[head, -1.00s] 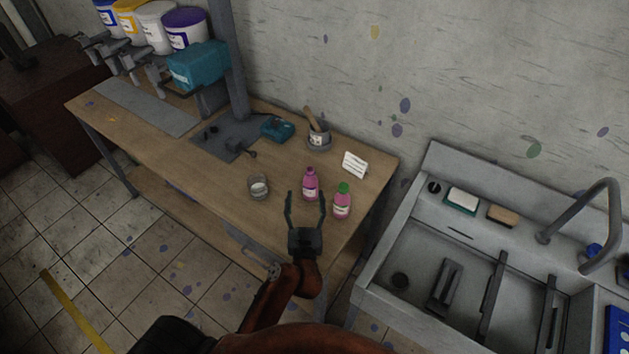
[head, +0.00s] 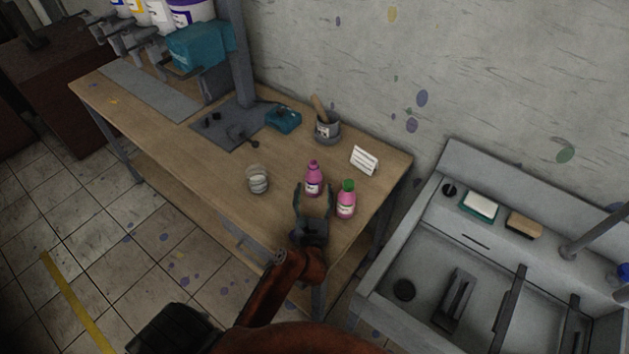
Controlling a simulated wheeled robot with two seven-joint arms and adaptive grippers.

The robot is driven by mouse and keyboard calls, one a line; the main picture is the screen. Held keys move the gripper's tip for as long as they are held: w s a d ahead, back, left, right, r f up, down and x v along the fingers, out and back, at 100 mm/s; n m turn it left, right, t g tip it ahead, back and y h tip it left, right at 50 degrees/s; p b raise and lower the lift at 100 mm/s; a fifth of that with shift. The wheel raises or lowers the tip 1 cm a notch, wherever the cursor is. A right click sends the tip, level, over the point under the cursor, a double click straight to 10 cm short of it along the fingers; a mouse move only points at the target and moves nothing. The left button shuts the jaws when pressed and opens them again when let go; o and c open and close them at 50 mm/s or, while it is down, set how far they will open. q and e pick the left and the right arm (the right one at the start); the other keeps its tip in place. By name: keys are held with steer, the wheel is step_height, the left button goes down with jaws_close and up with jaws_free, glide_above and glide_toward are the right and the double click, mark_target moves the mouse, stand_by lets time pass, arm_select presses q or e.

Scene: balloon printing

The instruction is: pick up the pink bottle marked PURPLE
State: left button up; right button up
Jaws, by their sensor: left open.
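Two pink bottles stand upright on the wooden table (head: 190,165) near its right end. One bottle has a purple cap (head: 313,180). The other bottle has a green cap (head: 346,200) and stands just to its right and nearer. Both have white labels whose text is too small to read. My left gripper (head: 314,192) is open, its two fingers pointing at the purple-capped bottle. Its fingertips appear on either side of the lower part of that bottle; I cannot tell whether they touch it. My right gripper is not in view.
A glass cup (head: 257,179) stands left of the bottles. Behind them are a grey pot with a wooden handle (head: 326,128), a white card (head: 364,160) and a teal object (head: 283,119). A sink (head: 420,260) stands to the right. The table's front middle is clear.

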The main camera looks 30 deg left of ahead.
mark_target(313, 187)
arm_select(q)
steer(key=x, duration=0.4)
steer(key=shift+a, duration=0.2)
steer(key=c, duration=1.4)
steer(key=shift+r, duration=0.1)
